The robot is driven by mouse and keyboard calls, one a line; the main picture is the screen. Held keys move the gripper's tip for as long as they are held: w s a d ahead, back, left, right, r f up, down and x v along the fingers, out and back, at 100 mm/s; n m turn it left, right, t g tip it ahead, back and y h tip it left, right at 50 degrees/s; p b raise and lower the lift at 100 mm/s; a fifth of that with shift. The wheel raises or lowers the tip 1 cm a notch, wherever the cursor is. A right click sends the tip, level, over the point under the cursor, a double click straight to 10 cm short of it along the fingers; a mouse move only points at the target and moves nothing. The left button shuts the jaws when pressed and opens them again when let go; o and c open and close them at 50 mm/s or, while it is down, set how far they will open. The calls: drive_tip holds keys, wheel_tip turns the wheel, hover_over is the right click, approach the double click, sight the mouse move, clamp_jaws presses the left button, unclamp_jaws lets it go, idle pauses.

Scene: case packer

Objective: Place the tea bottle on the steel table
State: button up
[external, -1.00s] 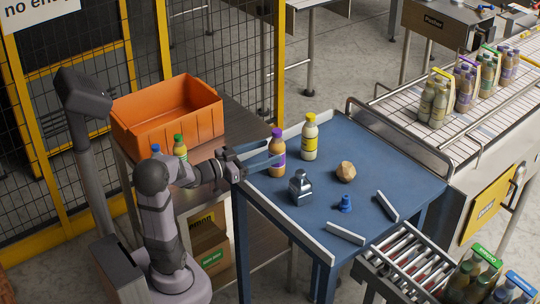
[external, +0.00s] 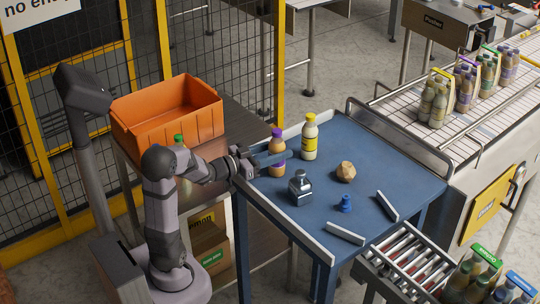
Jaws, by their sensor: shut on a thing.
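My gripper (external: 269,158) reaches in from the left over the edge of the blue-topped table (external: 395,170). It is shut on an amber bottle with a purple cap (external: 278,168), around its middle. The bottle is upright and looks to be at the table surface; I cannot tell whether it is lifted. A cream bottle with a yellow cap and label (external: 310,137) stands behind it to the right. The brownish metal table (external: 237,127) with the orange crate is to the left. I cannot read any label to confirm which bottle holds tea.
An orange crate (external: 170,135) and a green-capped bottle (external: 182,165) are on the metal table. The blue table also holds a dark metallic bottle-shaped object (external: 301,190), a tan faceted lump (external: 345,172), a blue piece (external: 344,204) and low white rails (external: 290,228).

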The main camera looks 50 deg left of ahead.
drive_tip(key=shift+r, duration=0.15)
wheel_tip(320, 180, up, 28)
drive_tip(key=p, duration=0.5)
